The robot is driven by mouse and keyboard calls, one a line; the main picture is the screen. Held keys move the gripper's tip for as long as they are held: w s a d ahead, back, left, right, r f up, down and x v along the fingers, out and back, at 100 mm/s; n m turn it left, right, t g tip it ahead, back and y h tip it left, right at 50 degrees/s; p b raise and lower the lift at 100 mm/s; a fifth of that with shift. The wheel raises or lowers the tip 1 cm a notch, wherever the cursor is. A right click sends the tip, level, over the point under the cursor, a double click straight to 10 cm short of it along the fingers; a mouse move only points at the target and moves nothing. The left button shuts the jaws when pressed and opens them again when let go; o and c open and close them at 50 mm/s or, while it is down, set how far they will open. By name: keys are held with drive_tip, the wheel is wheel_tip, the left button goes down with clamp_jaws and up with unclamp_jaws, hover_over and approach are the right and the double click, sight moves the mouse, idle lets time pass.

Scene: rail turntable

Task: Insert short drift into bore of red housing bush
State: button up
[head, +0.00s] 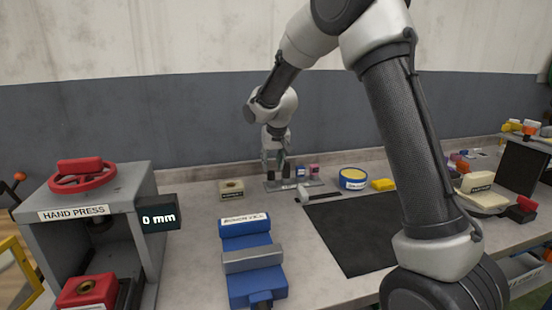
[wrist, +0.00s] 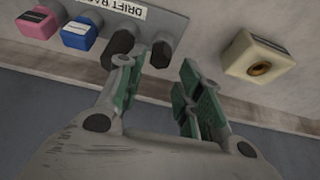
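The red housing block (head: 88,292), with a round bore in its top, sits at the front of the hand press at lower left in the head view. The drift rack (head: 300,187) lies at the back of the bench and also shows in the wrist view (wrist: 165,14). It carries a pink-headed drift (wrist: 37,23), a blue-headed drift (wrist: 80,33) and two dark ones, one (wrist: 122,44) by the left finger and one (wrist: 162,52) between the fingers. I cannot tell which is the short drift. My gripper (wrist: 158,80) is open over the rack (head: 275,172), apparently empty.
A cream block (head: 231,188) with a bore stands left of the rack. The grey hand press (head: 146,190) has a red wheel and reads 0 mm. A blue vise (head: 250,262) and a black mat (head: 360,235) lie in front. A blue-yellow tin (head: 353,180) stands right of the rack.

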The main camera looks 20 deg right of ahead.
sight(271, 172)
drive_tip(key=x, duration=0.6)
drive_tip(key=shift+f, duration=0.3)
clamp_jaws()
drive_tip(key=shift+r, duration=0.1)
drive_tip(key=shift+r, duration=0.6)
drive_tip(key=shift+r, duration=3.05)
drive_tip(key=shift+r, duration=0.1)
drive_tip(key=shift+r, duration=2.4)
